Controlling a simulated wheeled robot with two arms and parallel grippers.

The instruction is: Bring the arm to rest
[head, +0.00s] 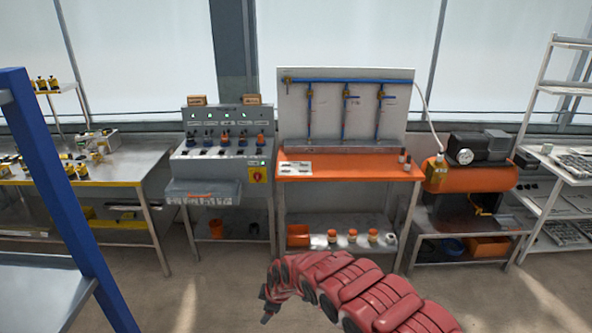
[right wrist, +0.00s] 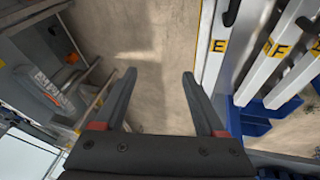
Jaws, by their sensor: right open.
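My red right arm comes in from the bottom right of the head view and bends over the floor. Its dark gripper (head: 268,309) points down at the bottom centre, in front of the orange-topped bench. In the right wrist view the two fingers of the right gripper (right wrist: 160,74) stand wide apart. Only bare floor shows between them, and they touch nothing. My left gripper is not in the head view.
The orange bench (head: 345,173) with blue pipes stands ahead, a grey control console (head: 222,163) to its left and an orange compressor tank (head: 475,177) to its right. A blue post (head: 62,190) rises close on the left. White lettered rails (right wrist: 242,62) lie right of the fingers.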

